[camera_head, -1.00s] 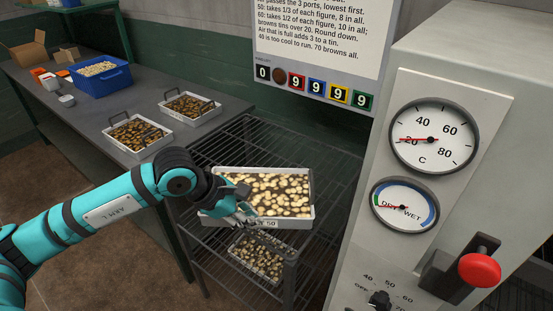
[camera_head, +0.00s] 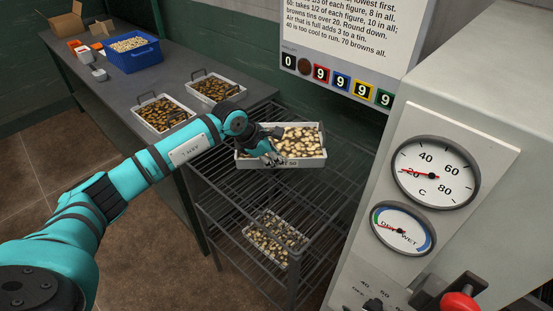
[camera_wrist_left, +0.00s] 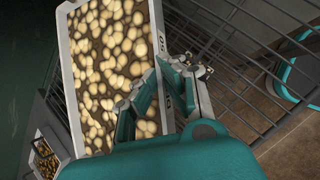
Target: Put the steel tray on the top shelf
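The steel tray (camera_head: 312,160), filled with pale, nut-like pieces and marked 50 on its front wall, is at the top of the wire rack (camera_head: 235,190), toward its back. I cannot tell whether it rests on the top shelf or is just above it. My left gripper (camera_head: 270,150) is at the tray's front wall near its left end. The left wrist view shows its fingers (camera_wrist_left: 172,95) on both sides of that wall, closed on it, with the tray (camera_wrist_left: 110,60) beyond. My right gripper is not in view.
A second tray (camera_head: 275,240) of pieces stands on a lower shelf. Two trays of darker pieces (camera_head: 160,115) (camera_head: 216,88) and a blue bin (camera_head: 132,53) stand on the grey bench (camera_head: 110,85) at left. A machine with gauges (camera_head: 435,170) borders the rack at right.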

